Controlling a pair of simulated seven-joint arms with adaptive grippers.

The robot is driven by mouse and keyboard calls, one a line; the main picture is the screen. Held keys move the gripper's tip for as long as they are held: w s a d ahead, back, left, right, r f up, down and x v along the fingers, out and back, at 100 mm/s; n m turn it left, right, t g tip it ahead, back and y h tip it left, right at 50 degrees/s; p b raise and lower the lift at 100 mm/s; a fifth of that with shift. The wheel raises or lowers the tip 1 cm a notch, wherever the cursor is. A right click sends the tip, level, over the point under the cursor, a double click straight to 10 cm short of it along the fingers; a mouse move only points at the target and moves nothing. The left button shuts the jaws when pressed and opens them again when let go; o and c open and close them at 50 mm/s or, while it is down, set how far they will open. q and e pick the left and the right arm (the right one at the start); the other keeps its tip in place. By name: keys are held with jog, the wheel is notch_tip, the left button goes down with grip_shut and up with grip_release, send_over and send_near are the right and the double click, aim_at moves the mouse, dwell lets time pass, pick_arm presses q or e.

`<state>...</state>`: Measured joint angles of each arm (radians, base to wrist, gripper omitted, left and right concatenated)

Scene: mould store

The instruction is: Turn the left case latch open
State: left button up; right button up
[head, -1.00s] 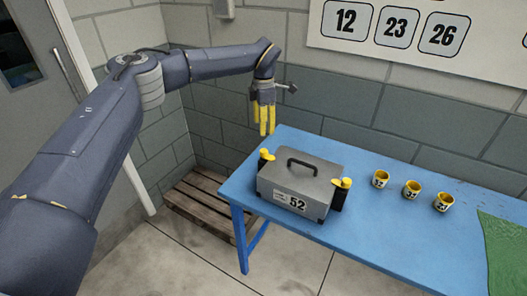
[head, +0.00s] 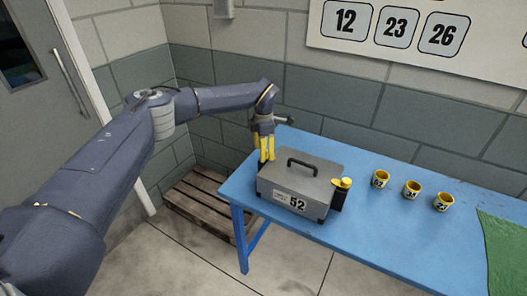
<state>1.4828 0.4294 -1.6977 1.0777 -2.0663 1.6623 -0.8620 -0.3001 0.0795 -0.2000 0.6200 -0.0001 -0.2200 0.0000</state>
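A grey case (head: 300,180) with a dark top handle (head: 303,162) and a label reading 52 stands on the blue table. On its right side is a latch with a yellow knob (head: 342,183) on a black body. The left latch is hidden behind the yellow fingers of my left gripper (head: 266,157). The gripper points down, its fingertips at the case's left end where that latch sits. I cannot tell whether the fingers are apart or closed on the latch. My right gripper is not in view.
The blue table (head: 385,250) holds three numbered yellow cups (head: 412,189) right of the case and a green mat (head: 505,250) at the far right. A wooden pallet (head: 200,205) lies on the floor to the left. A numbered board (head: 420,60) hangs on the wall.

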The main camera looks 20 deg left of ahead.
pick_arm(q)
grip_shut()
dwell(0.4)
jog(key=n, duration=0.4)
jog(key=shift+n, duration=0.4)
jog(key=n, duration=0.4)
jog(key=shift+n, duration=0.3)
jog(key=n, duration=0.4)
jog(key=shift+n, duration=2.2)
